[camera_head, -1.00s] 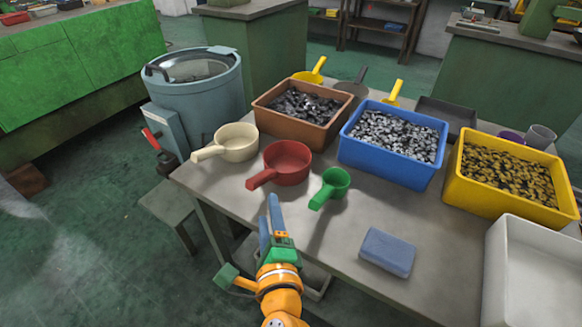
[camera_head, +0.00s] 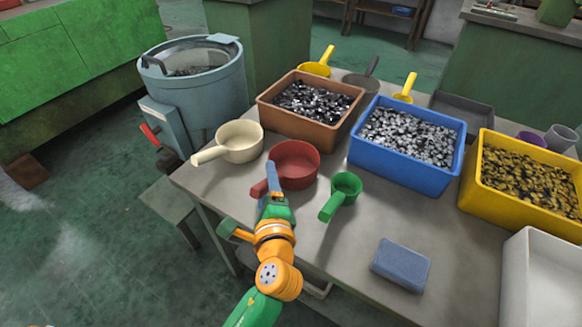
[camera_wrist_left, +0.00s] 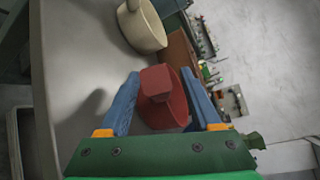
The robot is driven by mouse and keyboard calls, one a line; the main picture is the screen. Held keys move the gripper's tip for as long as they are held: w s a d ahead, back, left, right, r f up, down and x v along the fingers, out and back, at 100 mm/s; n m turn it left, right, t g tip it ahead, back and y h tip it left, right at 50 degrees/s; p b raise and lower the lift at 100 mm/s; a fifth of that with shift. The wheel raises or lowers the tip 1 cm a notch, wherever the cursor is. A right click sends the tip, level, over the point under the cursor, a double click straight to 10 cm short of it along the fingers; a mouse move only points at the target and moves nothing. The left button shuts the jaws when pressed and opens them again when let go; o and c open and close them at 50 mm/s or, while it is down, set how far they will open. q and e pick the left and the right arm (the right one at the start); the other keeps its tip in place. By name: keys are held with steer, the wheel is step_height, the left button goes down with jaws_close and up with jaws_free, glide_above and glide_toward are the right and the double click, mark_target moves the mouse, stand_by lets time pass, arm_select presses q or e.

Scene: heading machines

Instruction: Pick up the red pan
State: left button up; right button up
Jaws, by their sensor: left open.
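The red pan (camera_head: 298,164) stands upright on the grey table near its left front edge, with its handle pointing toward the front left. My left gripper (camera_head: 270,182) is open at the pan's handle; its blue fingers overlap the handle in the head view. In the left wrist view, the red pan (camera_wrist_left: 163,100) shows between the two open blue fingers (camera_wrist_left: 160,100), its handle end facing the camera. I cannot tell whether the fingers touch it. My right gripper is not in view.
A cream pan (camera_head: 240,142) stands just left of the red pan, and a green scoop (camera_head: 345,186) just right. Behind are a brown bin (camera_head: 322,130), a blue bin (camera_head: 400,175) and a yellow bin (camera_head: 480,200). A blue block (camera_head: 401,265) lies toward the front.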

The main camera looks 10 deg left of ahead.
arm_select(q)
steer(key=x, duration=0.2)
steer(key=shift+w+a+f, duration=0.15)
steer(key=shift+w, duration=0.2)
steer(key=shift+s, duration=0.15)
steer(key=shift+c, duration=1.3)
jaws_close()
